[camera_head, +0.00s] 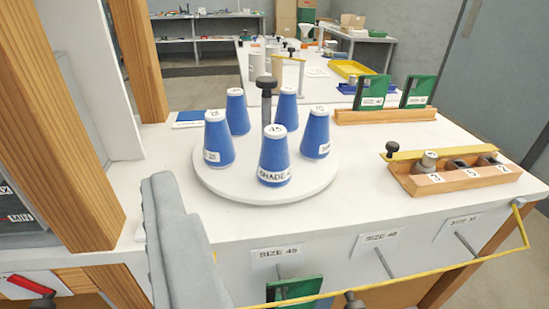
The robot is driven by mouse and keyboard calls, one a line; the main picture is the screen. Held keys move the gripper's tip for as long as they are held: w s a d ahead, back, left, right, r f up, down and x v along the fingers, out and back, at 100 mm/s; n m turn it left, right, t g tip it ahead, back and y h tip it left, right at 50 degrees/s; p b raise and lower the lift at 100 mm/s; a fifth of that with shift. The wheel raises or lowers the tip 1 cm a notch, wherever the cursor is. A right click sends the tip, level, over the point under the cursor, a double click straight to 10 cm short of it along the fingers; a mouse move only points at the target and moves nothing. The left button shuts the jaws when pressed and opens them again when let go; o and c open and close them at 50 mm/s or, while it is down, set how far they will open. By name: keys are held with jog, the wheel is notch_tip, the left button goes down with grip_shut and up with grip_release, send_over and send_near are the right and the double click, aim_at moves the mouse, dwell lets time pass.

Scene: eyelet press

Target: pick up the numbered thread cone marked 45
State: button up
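Several blue thread cones with white tops stand upright on a round white turntable (225,188) around a dark central post (266,95). The front cone (274,152) bears a label starting "SHADE 4"; its last digit is unclear, and its top number looks like 45 but is too small to be sure. The other cones stand at left (218,140), back left (237,115), back right (286,112) and right (316,134); their numbers are not readable. My gripper is not visible.
A wooden block with cups (455,182) sits right, green cards (372,92) behind. A yellow cord (400,285) and pegs cross the front. The white table (365,165) is clear between turntable and block.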

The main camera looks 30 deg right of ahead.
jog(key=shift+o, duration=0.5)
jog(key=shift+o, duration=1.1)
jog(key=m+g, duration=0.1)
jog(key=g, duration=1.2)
send_over(277, 131)
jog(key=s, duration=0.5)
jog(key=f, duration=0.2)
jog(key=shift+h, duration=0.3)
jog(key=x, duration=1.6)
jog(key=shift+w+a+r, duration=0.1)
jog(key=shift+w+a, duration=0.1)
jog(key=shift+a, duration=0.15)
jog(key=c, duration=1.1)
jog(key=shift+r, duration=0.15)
